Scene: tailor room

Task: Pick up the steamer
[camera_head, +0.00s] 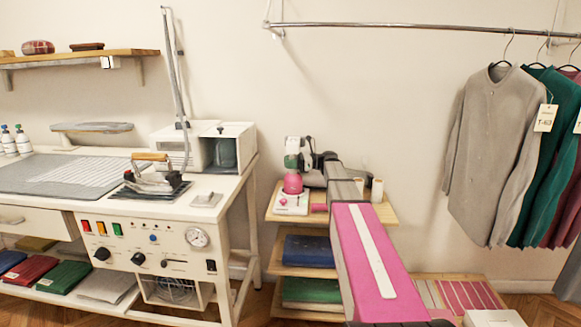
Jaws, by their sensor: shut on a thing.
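The steamer appears to be the small handheld thing with a white and green upper part and a round pink lower part (293,183), at the shelf unit right of the ironing table. My gripper (306,160) is at its upper right side and is shut on it. The fingertips are small and partly hidden against the steamer. The steamer is roughly upright above a white item (290,203) on the top shelf. I cannot tell whether it is clear of that item or touching it. My pink and grey arm reaches in from the bottom of the view and covers part of the shelf.
The ironing table (205,212) stands to the left, with an iron (155,175) on it. The shelf unit (380,212) holds thread spools and folded cloth. Shirts (497,150) hang from a rail on the right. The wall space above the steamer is clear up to the rail.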

